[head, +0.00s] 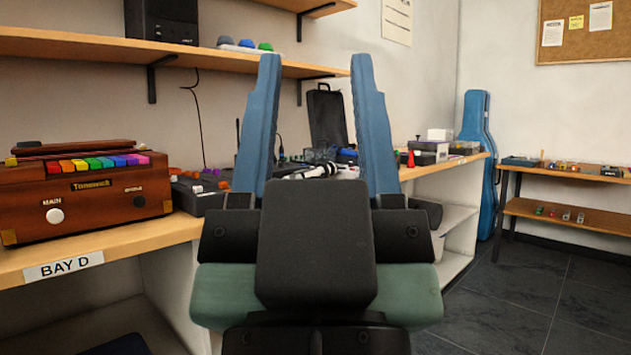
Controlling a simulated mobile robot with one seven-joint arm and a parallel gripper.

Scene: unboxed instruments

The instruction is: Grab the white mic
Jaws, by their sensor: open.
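My gripper (315,125) is in the middle of the head view, its two blue fingers pointing up and spread wide apart, with nothing between them up close. Beyond it, on the wooden bench, a small white and black object (318,171) lies on its side, seen between the fingers. It looks like the white mic, but it is small and its lower part is hidden by my gripper's black body. My gripper is nearer to the camera and apart from it.
A brown wooden keyboard instrument (95,190) stands on the bench at left. A dark box with colored knobs (192,188) sits right of it. An open black case (326,118) stands behind. A shelf (90,46) hangs above. The floor (530,285) at right is clear.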

